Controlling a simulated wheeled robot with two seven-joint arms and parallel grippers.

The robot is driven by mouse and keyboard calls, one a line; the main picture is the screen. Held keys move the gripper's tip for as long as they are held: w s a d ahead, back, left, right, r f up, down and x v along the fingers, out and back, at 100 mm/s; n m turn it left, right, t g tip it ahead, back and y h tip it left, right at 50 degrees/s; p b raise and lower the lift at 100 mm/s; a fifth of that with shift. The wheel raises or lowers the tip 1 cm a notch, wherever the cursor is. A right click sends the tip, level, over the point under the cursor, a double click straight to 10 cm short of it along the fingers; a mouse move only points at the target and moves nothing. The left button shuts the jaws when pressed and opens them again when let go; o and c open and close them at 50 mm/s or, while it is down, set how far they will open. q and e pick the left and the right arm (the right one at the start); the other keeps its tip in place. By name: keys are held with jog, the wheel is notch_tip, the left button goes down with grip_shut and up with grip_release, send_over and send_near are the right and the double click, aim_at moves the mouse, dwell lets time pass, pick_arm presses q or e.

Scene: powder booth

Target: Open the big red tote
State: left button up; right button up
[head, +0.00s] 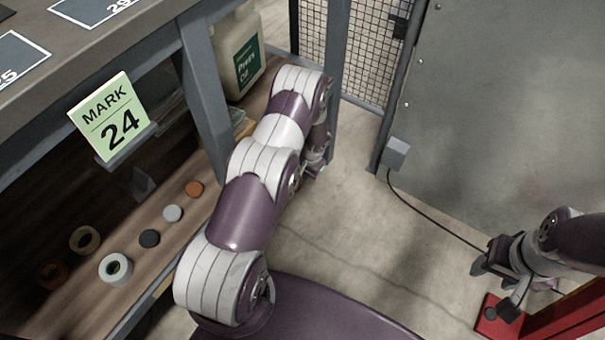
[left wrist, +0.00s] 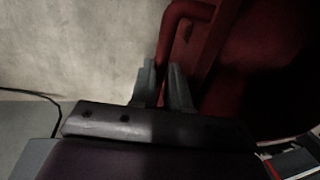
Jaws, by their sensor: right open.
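A red piece (head: 487,326) with a dark knob or latch and a red edge (head: 572,315) show at the lower right of the head view. They may be parts of the big red tote, mostly out of frame. My right gripper (head: 492,286) is open just above this red piece; I cannot tell if it touches. My left arm reaches up the middle of the head view, its gripper mostly hidden. In the left wrist view, the left fingers (left wrist: 162,72) are close together by a dark red bar (left wrist: 183,12); whether they grip it is unclear.
A shelf unit on the left carries a "MARK 24" card (head: 107,118), several tape rolls (head: 115,269) and a white jug (head: 237,50). A grey panel (head: 500,110) with a cable stands at the right. The floor (head: 350,235) between is clear.

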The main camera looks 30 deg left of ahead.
pick_arm(q)
grip_shut()
jog(key=s+d, duration=0.2)
jog(key=d, duration=2.1)
jog(key=shift+d, duration=0.4)
jog(key=o, duration=0.7)
grip_release()
jog(key=r+p, duration=0.2)
jog(key=r, duration=0.2)
jog(key=d+r+p, duration=0.1)
jog(key=r+p, duration=0.1)
jog(key=r, duration=0.2)
jog(key=d+r+p, duration=0.1)
jog(key=r+p, duration=0.1)
jog(key=r, duration=0.2)
jog(key=shift+d+r, duration=0.15)
jog(key=shift+r, duration=0.05)
